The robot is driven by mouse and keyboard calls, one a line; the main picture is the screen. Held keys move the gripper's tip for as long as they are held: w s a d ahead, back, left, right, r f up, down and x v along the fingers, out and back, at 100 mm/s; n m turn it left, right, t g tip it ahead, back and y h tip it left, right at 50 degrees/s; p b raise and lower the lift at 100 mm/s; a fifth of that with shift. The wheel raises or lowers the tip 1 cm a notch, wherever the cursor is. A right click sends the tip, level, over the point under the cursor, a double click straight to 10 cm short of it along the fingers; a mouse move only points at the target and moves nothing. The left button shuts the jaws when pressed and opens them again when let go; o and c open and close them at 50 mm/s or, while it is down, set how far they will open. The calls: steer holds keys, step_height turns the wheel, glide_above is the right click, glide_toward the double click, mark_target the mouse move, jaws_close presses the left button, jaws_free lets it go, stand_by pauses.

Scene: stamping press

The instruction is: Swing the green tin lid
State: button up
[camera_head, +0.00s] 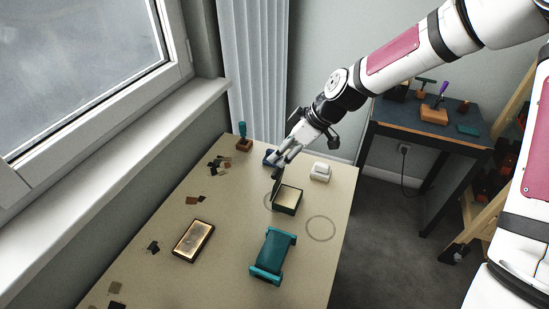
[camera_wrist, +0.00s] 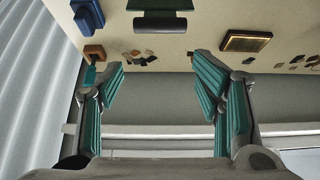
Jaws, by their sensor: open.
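The green tin (camera_head: 287,201) sits on the table, open, with a pale inside. Its dark green lid (camera_head: 277,187) stands raised at the tin's left back side. My gripper (camera_head: 277,162) is just above and behind the lid, pointing down and left; I cannot tell from the head view whether it touches the lid. In the wrist view my gripper (camera_wrist: 160,66) has its teal-padded fingers spread with nothing between them. A dark green piece (camera_wrist: 160,22), likely the lid, shows at the top edge, beyond the fingertips and apart from them.
A teal press-like object (camera_head: 273,256) stands in front of the tin. A gold-topped pad (camera_head: 193,240) lies left. A white block (camera_head: 320,171), a blue object (camera_head: 271,157) and a handled stamp (camera_head: 243,138) stand at the back. The window sill (camera_head: 120,150) borders the left.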

steer(key=shift+v, duration=1.05)
steer(key=shift+s+r, duration=0.1)
steer(key=shift+r, duration=0.1)
steer(key=c, duration=0.5)
steer(key=shift+p, duration=0.6)
steer(key=shift+c, duration=0.6)
steer(key=p+x, duration=0.4)
steer(key=shift+f, duration=0.2)
steer(key=b+x, duration=0.2)
steer(key=x, duration=0.5)
steer(key=shift+w+f+b, duration=0.2)
steer(key=shift+b, duration=0.15)
steer(key=shift+a, duration=0.1)
jaws_close()
